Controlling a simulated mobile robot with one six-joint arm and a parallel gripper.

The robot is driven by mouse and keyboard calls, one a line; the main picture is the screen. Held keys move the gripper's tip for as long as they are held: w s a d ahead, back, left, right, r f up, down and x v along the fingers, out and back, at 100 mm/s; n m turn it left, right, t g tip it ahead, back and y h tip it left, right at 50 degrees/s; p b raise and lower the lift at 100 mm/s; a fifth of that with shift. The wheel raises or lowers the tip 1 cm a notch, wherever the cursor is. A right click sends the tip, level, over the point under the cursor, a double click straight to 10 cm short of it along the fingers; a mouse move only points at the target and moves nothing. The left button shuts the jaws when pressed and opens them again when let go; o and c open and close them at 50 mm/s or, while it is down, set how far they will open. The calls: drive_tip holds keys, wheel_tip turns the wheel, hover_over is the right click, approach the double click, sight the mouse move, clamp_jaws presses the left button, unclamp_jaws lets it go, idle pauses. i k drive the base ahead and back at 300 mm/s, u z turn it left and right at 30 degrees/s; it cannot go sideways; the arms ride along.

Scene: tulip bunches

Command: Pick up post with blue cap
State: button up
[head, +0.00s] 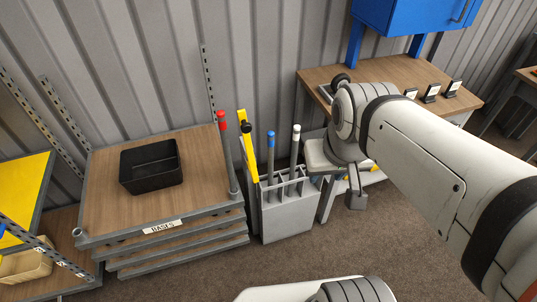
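The post with the blue cap (270,155) stands upright in a grey divided rack (288,222) on the floor. Its lower end is hidden inside the rack. A grey post with a white cap (295,155) stands to its right in the same rack. My gripper (356,192) hangs at the end of my arm, to the right of the rack and apart from the blue-capped post. It is small and partly hidden by my wrist, so whether its fingers are open or shut cannot be told.
A yellow bar (247,145) stands at the rack's left. A red-capped post (226,155) stands by the wooden shelf unit (100,215), which carries a black bin (151,166). A wooden bench (320,78) is behind my arm. Carpet in front of the rack is partly clear.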

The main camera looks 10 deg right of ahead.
sight(271, 134)
drive_tip(key=k, duration=0.85)
drive_tip(key=z, duration=0.6)
drive_tip(key=i, duration=2.05)
drive_tip(key=u, duration=0.6)
